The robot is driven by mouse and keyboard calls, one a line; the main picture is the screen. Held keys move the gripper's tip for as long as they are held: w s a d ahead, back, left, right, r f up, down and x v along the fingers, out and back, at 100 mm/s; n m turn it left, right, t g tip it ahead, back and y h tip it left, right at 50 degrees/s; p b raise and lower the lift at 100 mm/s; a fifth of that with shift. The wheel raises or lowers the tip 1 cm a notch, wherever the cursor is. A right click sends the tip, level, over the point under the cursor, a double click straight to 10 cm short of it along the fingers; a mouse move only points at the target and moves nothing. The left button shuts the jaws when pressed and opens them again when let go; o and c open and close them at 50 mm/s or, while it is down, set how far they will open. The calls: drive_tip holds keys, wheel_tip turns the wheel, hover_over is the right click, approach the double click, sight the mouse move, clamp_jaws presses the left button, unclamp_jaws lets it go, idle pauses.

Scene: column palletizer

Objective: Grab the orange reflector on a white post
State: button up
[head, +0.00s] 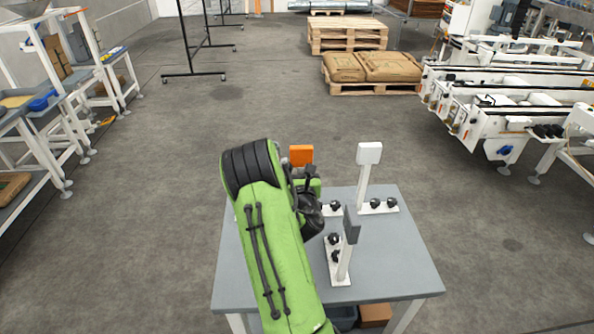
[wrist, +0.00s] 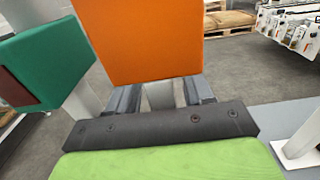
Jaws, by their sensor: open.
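The orange reflector (head: 301,155) stands at the far side of the grey table, just beyond my arm. In the wrist view it is a large orange block (wrist: 138,40) at the top middle. Its white post (wrist: 160,96) shows below it. My gripper (wrist: 162,93) is open, with one finger on each side of the post, just under the block. I cannot tell whether either finger touches the post. In the head view my arm hides the post and most of my gripper.
A white reflector (head: 369,153) stands to the right on the grey table (head: 405,270). A grey reflector (head: 351,225) stands nearer. In the wrist view a green reflector (wrist: 48,62) is close on the left. Floor around the table is clear.

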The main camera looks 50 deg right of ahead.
drive_tip(key=shift+s+a+r, duration=0.2)
drive_tip(key=shift+s+r, duration=0.05)
drive_tip(key=shift+s, duration=0.2)
drive_tip(key=shift+a, duration=0.1)
drive_tip(key=shift+c, duration=0.8)
drive_tip(key=shift+w, duration=0.15)
drive_tip(key=c, duration=0.4)
clamp_jaws()
drive_tip(key=shift+r, duration=0.1)
